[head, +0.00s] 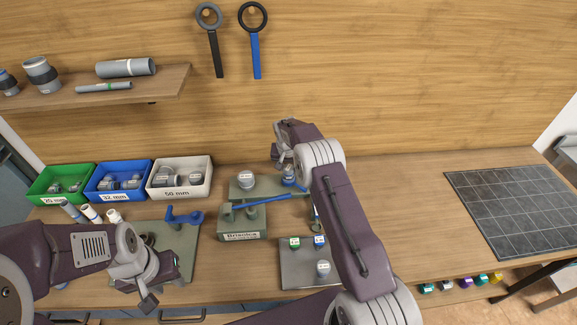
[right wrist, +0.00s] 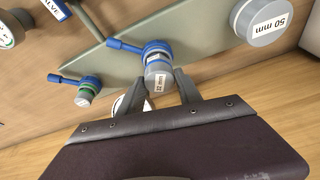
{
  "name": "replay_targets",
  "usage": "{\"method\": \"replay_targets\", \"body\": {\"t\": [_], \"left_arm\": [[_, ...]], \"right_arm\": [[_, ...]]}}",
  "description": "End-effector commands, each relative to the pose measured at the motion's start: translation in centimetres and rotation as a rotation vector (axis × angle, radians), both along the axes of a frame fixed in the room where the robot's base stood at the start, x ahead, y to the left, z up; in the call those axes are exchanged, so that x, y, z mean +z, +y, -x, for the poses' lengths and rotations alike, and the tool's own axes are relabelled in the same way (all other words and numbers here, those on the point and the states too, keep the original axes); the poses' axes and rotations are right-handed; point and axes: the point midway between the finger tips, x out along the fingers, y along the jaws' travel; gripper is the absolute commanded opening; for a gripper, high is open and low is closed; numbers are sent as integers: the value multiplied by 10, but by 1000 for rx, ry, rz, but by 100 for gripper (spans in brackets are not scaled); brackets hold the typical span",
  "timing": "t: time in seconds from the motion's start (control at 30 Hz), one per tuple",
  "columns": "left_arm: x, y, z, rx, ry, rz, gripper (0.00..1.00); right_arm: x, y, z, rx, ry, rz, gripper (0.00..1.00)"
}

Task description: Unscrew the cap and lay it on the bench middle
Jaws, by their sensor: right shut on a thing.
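In the head view my right gripper (head: 287,167) reaches down at the back of the bench, at a grey cap with a blue ring (head: 289,173). In the right wrist view my right gripper (right wrist: 161,88) is shut on this cap (right wrist: 158,80), marked 32 mm. The cap sits at the blue-ringed fitting (right wrist: 152,48) on the grey-green plate; I cannot tell whether its thread is still engaged. My left gripper (head: 148,285) hangs over the front left of the bench, away from the cap; its finger gap is unclear. The bench middle (head: 262,265) shows bare wood.
A grey 50 mm cap (head: 246,179) stands left of the held one. A labelled block (head: 243,237) and a blue lever (head: 262,200) lie in front. A grey tray (head: 292,275) holds small caps. Bins stand at left; a dark grid mat (head: 520,215) lies right.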

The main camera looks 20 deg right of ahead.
Motion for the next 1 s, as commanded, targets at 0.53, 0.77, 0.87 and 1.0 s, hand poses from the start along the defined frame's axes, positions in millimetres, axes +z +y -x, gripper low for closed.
{"method": "replay_targets", "body": {"t": [0.53,0.77,0.87,1.0], "left_arm": [[5,0,0,0,0,0,36],[1,0,0,0,0,0,36],[1,0,0,0,0,0,36],[1,0,0,0,0,0,36]], "right_arm": [[1,-1,0,270,1,0,0],[0,0,0,512,1,1,55],[0,0,0,511,1,1,66],[0,0,0,510,2,1,66]]}}
